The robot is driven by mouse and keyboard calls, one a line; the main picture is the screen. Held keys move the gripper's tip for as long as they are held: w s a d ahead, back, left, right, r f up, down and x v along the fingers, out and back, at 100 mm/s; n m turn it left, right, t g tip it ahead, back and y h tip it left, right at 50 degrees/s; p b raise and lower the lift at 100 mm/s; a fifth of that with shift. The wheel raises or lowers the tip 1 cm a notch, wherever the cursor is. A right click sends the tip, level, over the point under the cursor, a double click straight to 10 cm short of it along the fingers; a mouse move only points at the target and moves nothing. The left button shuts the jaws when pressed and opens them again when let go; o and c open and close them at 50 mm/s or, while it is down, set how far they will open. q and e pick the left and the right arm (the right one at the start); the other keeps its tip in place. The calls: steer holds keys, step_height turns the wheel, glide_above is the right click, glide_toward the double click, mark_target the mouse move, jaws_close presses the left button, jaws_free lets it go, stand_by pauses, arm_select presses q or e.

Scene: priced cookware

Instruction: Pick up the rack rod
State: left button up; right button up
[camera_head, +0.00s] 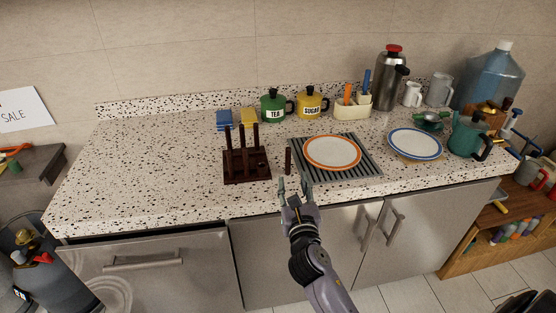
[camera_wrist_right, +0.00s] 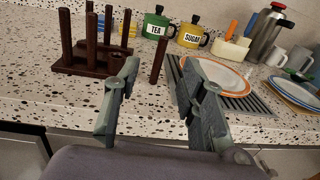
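The rack rod (camera_head: 288,160) is a short dark brown stick standing upright on the speckled counter, between the wooden rack and the drain tray. It also shows in the right wrist view (camera_wrist_right: 158,60), beyond the gap between my fingers. The dark wooden rack (camera_head: 247,176), with several upright rods on its base, stands just left of it. My right gripper (camera_head: 293,181) is open and empty at the counter's front edge, on the near side of the rod. In the wrist view its fingers (camera_wrist_right: 157,75) are spread to either side of the rod. My left gripper is not in view.
A grey ribbed drain tray (camera_head: 363,167) holding an orange-rimmed plate (camera_head: 332,152) is close on the right. Green tea (camera_head: 273,104) and yellow sugar (camera_head: 311,101) pots stand behind. A blue-rimmed plate (camera_head: 414,143) lies further right. The counter's left part (camera_head: 145,180) is clear.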

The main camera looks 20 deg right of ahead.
mark_target(289, 151)
steer(key=x, duration=1)
steer(key=shift+w+d+f+p, duration=0.15)
steer(key=shift+w+p, duration=0.1)
steer(key=shift+p, duration=0.15)
steer(key=x, duration=0.4)
steer(key=shift+w+d+p, duration=0.25)
steer(key=shift+d+p, duration=0.05)
steer(key=shift+d, duration=0.2)
steer(key=shift+w+d, duration=0.1)
steer(key=shift+w, duration=0.25)
steer(key=shift+s, duration=0.1)
steer(key=shift+c, duration=0.8)
jaws_close()
